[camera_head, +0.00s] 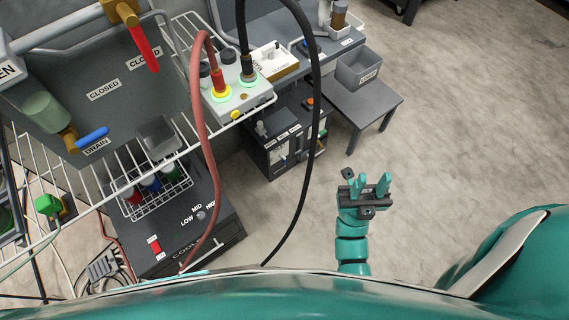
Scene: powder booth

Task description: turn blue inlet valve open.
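A valve with a blue lever (92,138) and a brass body (69,138) is at the left, on the grey panel. A DRAIN label (97,147) sits beside it, and a CLOSED label (104,89) is above. The blue lever points right and slightly up. No label reading inlet is legible. A second valve with a red lever (143,48) is higher on the same panel. My gripper (373,183) is right of centre, over the floor, far from the blue lever. Its teal fingers stand apart with nothing between them.
A white wire shelf (170,155) edges the panel. Red (196,120) and black (316,120) cables arc down from a connector box (238,98). A grey side table (362,105) holds a grey bin (359,68). Open floor (470,120) lies to the right.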

